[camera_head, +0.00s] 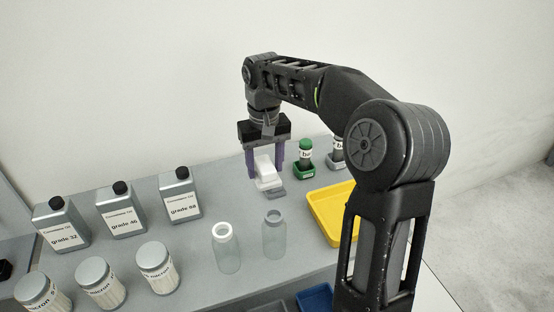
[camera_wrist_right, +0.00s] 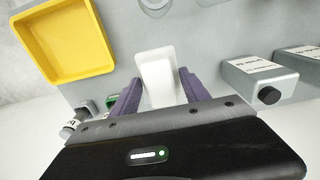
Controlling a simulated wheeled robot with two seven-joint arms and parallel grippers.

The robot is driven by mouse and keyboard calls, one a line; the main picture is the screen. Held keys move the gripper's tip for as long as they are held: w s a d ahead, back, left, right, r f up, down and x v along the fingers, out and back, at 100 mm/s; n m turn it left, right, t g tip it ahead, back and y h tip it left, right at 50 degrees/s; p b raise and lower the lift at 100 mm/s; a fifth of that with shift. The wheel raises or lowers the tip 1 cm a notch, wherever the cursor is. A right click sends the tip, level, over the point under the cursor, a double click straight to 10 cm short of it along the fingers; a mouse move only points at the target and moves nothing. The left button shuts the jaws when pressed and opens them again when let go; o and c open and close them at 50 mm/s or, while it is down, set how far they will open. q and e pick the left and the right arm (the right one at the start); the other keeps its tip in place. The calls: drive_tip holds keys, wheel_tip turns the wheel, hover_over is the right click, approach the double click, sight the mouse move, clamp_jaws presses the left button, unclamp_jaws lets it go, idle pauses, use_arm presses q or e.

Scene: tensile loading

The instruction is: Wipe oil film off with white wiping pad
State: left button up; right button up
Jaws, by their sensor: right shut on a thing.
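My right gripper (camera_head: 263,171) points down over the back middle of the bench, its purple fingers on either side of the white wiping pad (camera_head: 266,177). It is shut on the pad. In the right wrist view the pad (camera_wrist_right: 156,66) shows as a pale block between the fingers (camera_wrist_right: 159,82). I cannot make out the oil film in either view. My left gripper is out of view.
Two clear bottles (camera_head: 227,252) (camera_head: 274,238) stand in front. Grey labelled canisters (camera_head: 180,197) and lidded jars (camera_head: 157,268) fill the left. A blue bin (camera_head: 316,298) is at the front edge.

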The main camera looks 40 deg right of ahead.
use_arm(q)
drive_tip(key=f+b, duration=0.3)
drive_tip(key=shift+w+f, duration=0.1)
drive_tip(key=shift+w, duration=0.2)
use_arm(e)
drive_tip(key=w+a+f+n, duration=0.1)
drive_tip(key=a+f, duration=0.3)
drive_tip(key=a, duration=0.4)
drive_tip(key=w+a+f+n, duration=0.2)
drive_tip(key=a+f, duration=0.2)
drive_tip(key=a, duration=0.5)
drive_tip(key=shift+w+a+f, duration=0.2)
drive_tip(key=shift+w+a, duration=0.1)
drive_tip(key=shift+w, duration=0.05)
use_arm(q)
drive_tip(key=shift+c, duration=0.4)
